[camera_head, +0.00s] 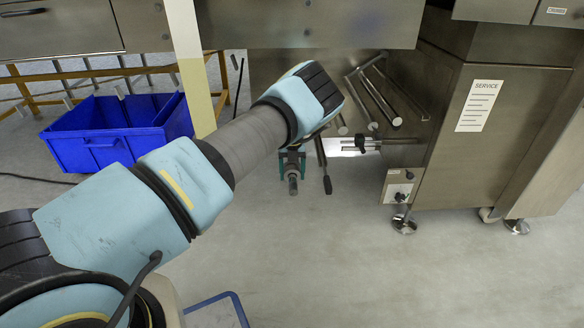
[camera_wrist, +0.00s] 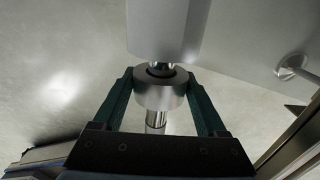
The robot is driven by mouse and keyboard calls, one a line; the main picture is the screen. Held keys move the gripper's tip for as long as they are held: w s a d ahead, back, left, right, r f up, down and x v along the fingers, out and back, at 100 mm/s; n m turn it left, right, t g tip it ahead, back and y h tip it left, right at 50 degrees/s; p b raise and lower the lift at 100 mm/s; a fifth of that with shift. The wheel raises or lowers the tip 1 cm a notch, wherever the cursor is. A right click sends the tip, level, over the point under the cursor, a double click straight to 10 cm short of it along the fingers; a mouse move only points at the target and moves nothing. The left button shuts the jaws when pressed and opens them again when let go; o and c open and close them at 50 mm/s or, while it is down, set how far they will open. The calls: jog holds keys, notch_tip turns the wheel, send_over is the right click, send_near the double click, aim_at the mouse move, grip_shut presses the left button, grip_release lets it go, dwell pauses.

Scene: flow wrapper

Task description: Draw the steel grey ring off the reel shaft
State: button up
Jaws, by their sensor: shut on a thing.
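The steel grey ring (camera_wrist: 160,96) is between the two teal fingers of my gripper (camera_wrist: 159,84) in the wrist view, with a finger against each side. A bright shaft (camera_wrist: 155,119) shows below the ring, and a narrow neck shows in its dark bore above, so the ring appears to be around the shaft. A wider pale cylinder (camera_wrist: 163,30) stands close above the ring in the picture. In the head view my gripper (camera_head: 292,163) hangs below my wrist, beside the machine; the ring is too small there to make out clearly.
The steel machine (camera_head: 490,135) with a service label stands at right. Rods and a black-handled lever (camera_head: 326,182) are close to my gripper. A blue crate (camera_head: 115,135) stands at left behind a pale post (camera_head: 190,65). The floor below is mostly clear.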

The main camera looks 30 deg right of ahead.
aim_at(293, 185)
jog(key=shift+s+a+r+p, duration=0.1)
jog(key=shift+s+a+p, duration=0.25)
jog(key=shift+s+p, duration=0.45)
jog(key=shift+s+a+p, duration=0.3)
jog(key=shift+s+p, duration=0.35)
jog(key=shift+p, duration=0.3)
jog(key=shift+s+a+r+p, duration=0.1)
jog(key=shift+s+a+p, duration=0.25)
jog(key=shift+s+p, duration=0.45)
jog(key=shift+s+a+f+p, duration=0.15)
jog(key=shift+s+f+p, duration=0.05)
jog(key=shift+p, duration=0.1)
jog(key=shift+s+r+p, duration=0.1)
jog(key=shift+p, duration=0.25)
jog(key=shift+s+a+p, duration=0.15)
jog(key=shift+s+p, duration=0.05)
jog(key=shift+p, duration=0.15)
jog(key=shift+s+a+r+p, duration=0.1)
jog(key=shift+s+a+p, duration=0.15)
jog(key=shift+s+p, duration=0.35)
jog(key=s+a+p, duration=0.3)
jog(key=s+p, duration=0.3)
jog(key=shift+s+f, duration=0.15)
jog(key=shift+f, duration=0.05)
